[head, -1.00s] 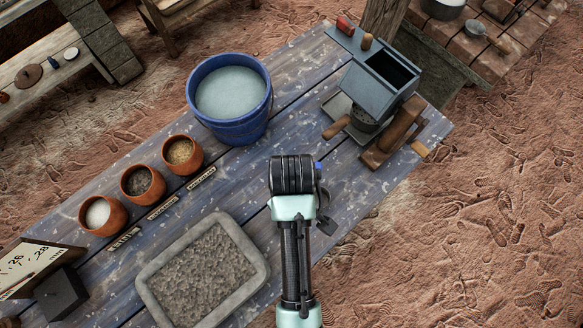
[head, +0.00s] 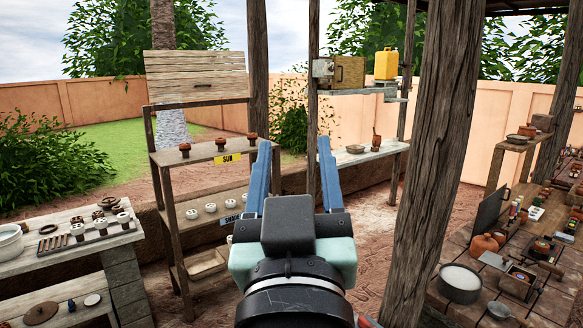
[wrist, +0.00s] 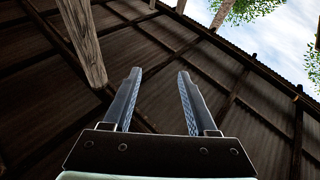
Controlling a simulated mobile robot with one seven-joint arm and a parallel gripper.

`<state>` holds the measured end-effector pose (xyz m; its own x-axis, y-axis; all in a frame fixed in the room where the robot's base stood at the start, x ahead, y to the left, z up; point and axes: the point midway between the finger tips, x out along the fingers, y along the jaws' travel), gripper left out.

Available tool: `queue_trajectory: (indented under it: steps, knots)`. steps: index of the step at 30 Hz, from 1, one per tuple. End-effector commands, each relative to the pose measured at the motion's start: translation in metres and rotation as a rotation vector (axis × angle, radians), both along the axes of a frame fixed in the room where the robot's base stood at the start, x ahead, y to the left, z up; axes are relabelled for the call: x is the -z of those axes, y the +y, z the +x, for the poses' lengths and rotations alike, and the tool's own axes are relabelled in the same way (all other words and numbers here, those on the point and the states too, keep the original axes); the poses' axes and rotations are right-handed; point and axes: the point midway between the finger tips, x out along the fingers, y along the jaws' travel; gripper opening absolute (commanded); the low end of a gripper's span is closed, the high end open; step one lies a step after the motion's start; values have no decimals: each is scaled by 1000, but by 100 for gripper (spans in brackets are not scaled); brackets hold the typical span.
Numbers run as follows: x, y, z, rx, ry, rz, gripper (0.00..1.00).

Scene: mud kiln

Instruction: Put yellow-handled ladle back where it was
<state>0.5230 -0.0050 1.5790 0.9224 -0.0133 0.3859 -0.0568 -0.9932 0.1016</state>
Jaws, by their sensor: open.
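My gripper (head: 296,150) is raised in front of the head camera, its two blue-grey fingers pointing up and apart with nothing between them. In the wrist view the open fingers (wrist: 160,75) also hold nothing, and only the corrugated roof lies behind them. I cannot pick out a yellow-handled ladle for certain. A grey ladle-like utensil (head: 499,309) lies at the front of the brick bench at lower right; its handle colour is unclear.
A wooden post (head: 430,150) stands close on the right, before the crowded brick bench with a white-filled pot (head: 460,283). A shelf rack (head: 163,190) with SUN and SHADE labels stands ahead. A bench (head: 70,250) is at left. A yellow jerrycan (head: 386,65) sits on a high shelf.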

Motion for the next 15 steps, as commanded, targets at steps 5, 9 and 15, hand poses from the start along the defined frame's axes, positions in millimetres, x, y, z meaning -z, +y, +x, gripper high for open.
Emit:
queue_trajectory:
  steps: [5,9,15]
  knots:
    - [-88,3,-62,-47,-323,65,58]
    - [-109,3,-83,-66,-415,82,58]
    - [-110,4,-85,-67,-421,84,58]
